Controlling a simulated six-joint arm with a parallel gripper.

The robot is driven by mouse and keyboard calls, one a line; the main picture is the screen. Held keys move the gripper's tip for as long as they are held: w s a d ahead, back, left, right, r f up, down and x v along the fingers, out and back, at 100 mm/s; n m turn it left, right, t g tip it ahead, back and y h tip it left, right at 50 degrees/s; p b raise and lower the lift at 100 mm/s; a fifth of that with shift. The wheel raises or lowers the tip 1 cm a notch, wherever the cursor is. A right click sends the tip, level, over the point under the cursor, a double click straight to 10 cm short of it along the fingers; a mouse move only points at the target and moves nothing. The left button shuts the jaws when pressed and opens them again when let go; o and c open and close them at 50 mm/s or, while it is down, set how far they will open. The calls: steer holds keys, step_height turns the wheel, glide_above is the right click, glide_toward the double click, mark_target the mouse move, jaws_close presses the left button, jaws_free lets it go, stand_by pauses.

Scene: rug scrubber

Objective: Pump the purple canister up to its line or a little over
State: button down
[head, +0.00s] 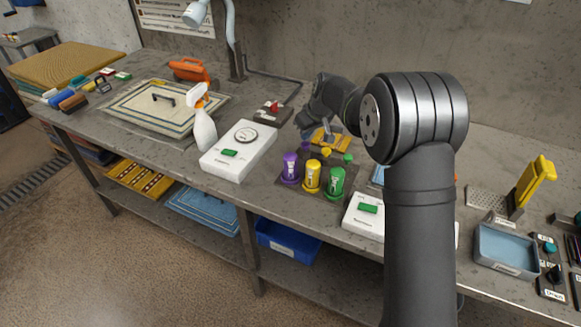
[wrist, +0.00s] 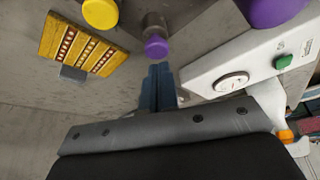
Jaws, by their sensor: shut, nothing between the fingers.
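The purple canister (head: 290,168) stands at the left of a row with a yellow canister (head: 312,178) and a green canister (head: 336,183). Its line and fill level are too small to read. In the wrist view, part of the purple canister (wrist: 272,8) shows at the top right. A purple knob (wrist: 156,47) on a short grey post lies just ahead of my gripper (wrist: 160,70). My gripper is shut and empty, its fingertips close to that knob; I cannot tell whether they touch. In the head view it hangs behind the purple canister.
A white box with a dial (head: 222,168) and green button stands left of the canisters, with a white spray bottle (head: 203,130) beyond. A second white box (head: 362,224) is at front right. A yellow patterned piece (wrist: 82,45) lies near my gripper.

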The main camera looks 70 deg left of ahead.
steer(key=shift+f, duration=1.5)
steer(key=shift+r, duration=3.55)
